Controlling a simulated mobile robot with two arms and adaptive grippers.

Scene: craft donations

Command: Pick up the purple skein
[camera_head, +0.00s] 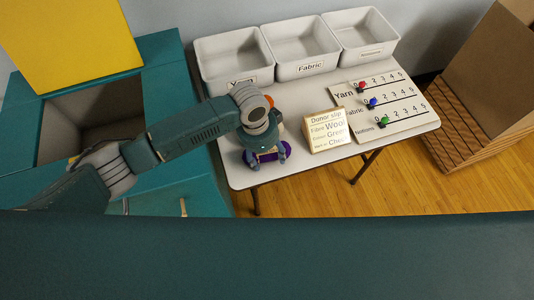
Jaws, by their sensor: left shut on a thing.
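The purple skein (268,156) is low at the left part of the white table (236,174), partly hidden behind my gripper. My left gripper (266,160) reaches down over it from the left arm, with its fingers on either side, and is shut on it. I cannot tell whether the skein touches the table or is slightly above it. My right gripper is not in view.
Three empty white bins stand along the table's back, including the Fabric bin (311,68). A donor slip sign (326,130) and a counter board (383,106) with coloured sliders lie right of the gripper. An orange object (269,101) shows behind my wrist. A cardboard box (490,70) stands at right.

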